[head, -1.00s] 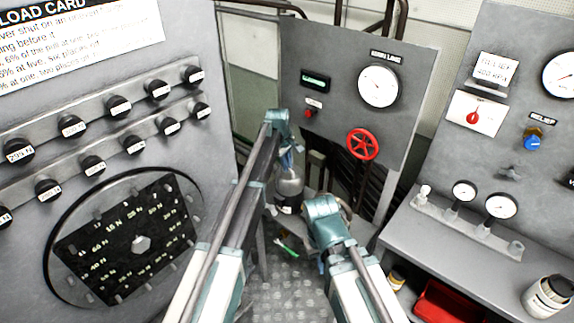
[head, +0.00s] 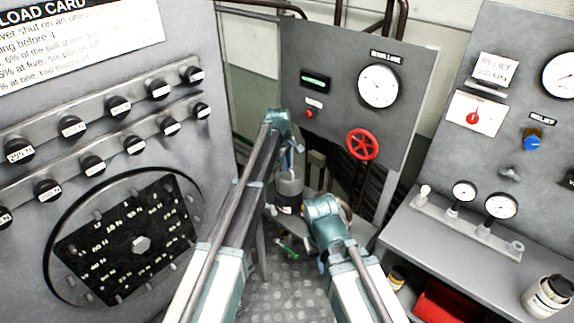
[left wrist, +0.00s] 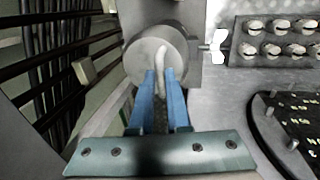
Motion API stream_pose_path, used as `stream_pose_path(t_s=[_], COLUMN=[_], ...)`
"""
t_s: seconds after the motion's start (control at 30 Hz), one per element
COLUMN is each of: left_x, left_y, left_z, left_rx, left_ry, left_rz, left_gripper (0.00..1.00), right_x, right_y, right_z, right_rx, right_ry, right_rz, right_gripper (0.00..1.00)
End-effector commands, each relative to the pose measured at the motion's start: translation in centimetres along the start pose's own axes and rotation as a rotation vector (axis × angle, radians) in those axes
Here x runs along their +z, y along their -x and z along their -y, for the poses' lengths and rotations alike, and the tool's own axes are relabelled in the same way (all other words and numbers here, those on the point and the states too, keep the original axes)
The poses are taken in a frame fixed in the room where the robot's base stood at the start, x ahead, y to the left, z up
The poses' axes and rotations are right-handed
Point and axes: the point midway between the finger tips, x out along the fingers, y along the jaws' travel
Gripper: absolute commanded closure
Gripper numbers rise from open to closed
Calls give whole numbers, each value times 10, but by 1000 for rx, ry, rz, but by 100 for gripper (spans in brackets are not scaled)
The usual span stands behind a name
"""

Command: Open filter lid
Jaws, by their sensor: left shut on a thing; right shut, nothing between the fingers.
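The filter (head: 289,188) is a grey upright cylinder with a dark lower band, low in the middle of the head view, below my left gripper (head: 287,162). In the left wrist view, the round grey lid (left wrist: 139,56) faces the camera and has a pale bent handle. The blue fingers of my left gripper (left wrist: 163,78) are closed around that handle. A pale wing-shaped nut (left wrist: 218,46) sits beside the lid. My right gripper (head: 322,210) is just right of the filter; its fingertips are mostly hidden, and it is shut and empty.
A gauge panel with a red handwheel (head: 362,145) stands behind. The load panel with a black dial plate (head: 85,255) is at left. A grey bench (head: 455,255) with small gauges is at right. A green-handled object (head: 288,247) lies low between my arms.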

Motion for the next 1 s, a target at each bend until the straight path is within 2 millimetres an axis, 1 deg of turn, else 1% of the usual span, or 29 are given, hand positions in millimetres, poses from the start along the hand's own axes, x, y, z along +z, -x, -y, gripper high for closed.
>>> stream_pose_path(t_s=[0.17, 0.37, 0.6, 0.8, 1.0], left_x=[-1, -1, -1, -2, -1], left_y=[3, 8, 12, 12, 9], left_z=[-9, -24, -53, -77, -94], left_rx=[3, 4, 5, 5, 4], left_ry=[0, 0, -2, 0, 0], left_rz=[0, -1, -1, 0, 0], left_gripper=[100, 100, 100, 100, 100], right_x=[0, 1, 1, 2, 2], right_y=[5, 12, 22, 26, 27], right_z=[0, -1, -2, -2, -2], right_rx=[0, 0, -1, -1, -1], right_ry=[0, 0, -3, -4, -5], right_rz=[0, 0, 0, 0, 0], right_gripper=[100, 100, 100, 100, 100])
